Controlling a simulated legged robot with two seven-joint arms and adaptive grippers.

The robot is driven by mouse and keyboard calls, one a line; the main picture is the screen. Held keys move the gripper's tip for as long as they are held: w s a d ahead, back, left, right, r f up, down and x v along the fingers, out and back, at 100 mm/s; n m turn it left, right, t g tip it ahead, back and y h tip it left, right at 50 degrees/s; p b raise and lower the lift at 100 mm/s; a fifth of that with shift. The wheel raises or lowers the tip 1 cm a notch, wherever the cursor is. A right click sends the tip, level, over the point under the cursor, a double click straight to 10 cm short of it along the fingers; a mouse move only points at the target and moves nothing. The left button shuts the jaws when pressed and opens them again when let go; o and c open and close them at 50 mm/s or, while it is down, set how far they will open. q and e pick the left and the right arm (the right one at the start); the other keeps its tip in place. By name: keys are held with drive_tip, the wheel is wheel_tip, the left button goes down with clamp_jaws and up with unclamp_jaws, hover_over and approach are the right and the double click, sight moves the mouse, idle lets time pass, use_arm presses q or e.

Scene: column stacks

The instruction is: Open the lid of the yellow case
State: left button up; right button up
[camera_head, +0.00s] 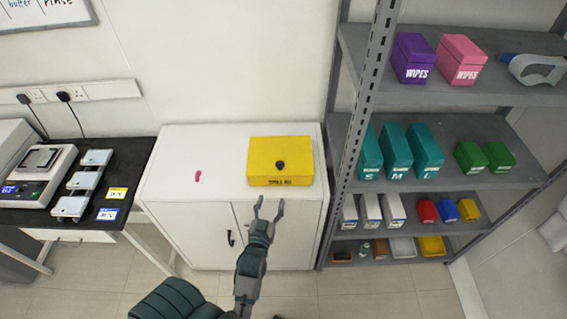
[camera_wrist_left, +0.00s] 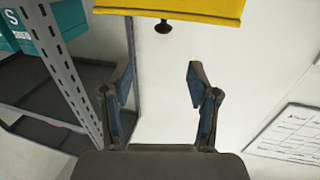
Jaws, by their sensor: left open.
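The yellow case (camera_head: 262,170) sits on top of the white cabinet (camera_head: 177,192), towards its right side. A round dark knob (camera_head: 280,164) is on its lid, and the lid is shut. In the left wrist view the case (camera_wrist_left: 190,8) is cut off by the top edge, with the knob (camera_wrist_left: 163,27) showing below it. My left gripper (camera_head: 268,205) is open and empty, in front of the case and apart from it. Its fingertips (camera_wrist_left: 160,75) stand wide apart in the left wrist view. My right gripper does not show.
A grey metal shelf rack (camera_head: 365,110) with boxes stands close on the right of the cabinet. A small pink object (camera_head: 198,175) lies on the cabinet top left of the case. A dark bench (camera_head: 108,170) with a scale is at the left. The cabinet top's left part is mostly clear.

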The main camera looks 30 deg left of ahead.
use_arm(q)
approach(281, 168)
drive_tip(key=a, duration=0.2)
drive_tip(key=x, duration=0.3)
drive_tip(key=d+x, duration=0.1)
drive_tip(key=x, duration=0.6)
drive_tip(key=shift+w+d, duration=0.25)
drive_tip(key=shift+d, duration=0.1)
drive_tip(key=shift+w+a, duration=0.25)
drive_tip(key=shift+w, duration=0.1)
drive_tip(key=shift+w+a+f, duration=0.15)
drive_tip(key=shift+w+a, duration=0.05)
drive_tip(key=shift+a, duration=0.25)
drive_tip(key=shift+d, duration=0.3)
clamp_jaws()
